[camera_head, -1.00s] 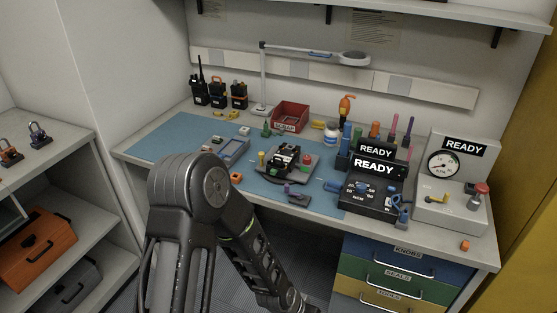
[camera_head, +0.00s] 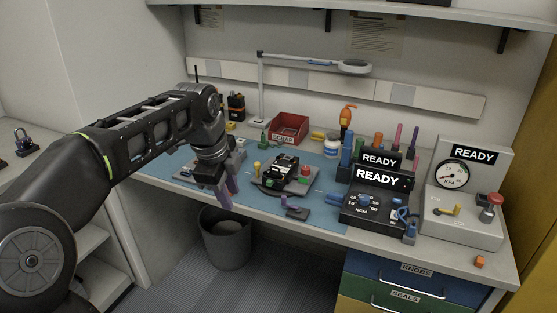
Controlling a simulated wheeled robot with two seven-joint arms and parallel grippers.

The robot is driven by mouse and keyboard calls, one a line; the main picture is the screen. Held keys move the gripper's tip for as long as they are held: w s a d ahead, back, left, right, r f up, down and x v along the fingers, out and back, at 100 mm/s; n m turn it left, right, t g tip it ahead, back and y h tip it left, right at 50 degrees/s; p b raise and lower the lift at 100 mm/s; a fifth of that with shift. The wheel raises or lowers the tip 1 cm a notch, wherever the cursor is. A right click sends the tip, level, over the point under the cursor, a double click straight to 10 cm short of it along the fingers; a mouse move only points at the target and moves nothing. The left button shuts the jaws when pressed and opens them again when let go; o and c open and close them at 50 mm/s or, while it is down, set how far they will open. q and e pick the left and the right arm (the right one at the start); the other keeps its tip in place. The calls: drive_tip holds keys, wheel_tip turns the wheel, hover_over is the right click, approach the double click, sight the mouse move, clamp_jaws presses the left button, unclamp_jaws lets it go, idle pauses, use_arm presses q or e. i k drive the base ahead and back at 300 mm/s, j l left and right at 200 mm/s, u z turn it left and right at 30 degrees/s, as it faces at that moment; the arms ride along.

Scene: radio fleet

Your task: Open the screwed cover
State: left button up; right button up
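The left arm hides the left part of the bench. My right gripper is out of view.
A black READY box (camera_head: 366,212) with dials and a gauge station (camera_head: 458,215) stand at the right. A red scrap bin (camera_head: 289,129) is behind the fixture. A small purple-topped tool (camera_head: 293,210) lies near the front edge. A waste bin (camera_head: 227,243) stands below.

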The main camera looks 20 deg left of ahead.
sight(283, 168)
drive_tip(key=i, duration=0.9)
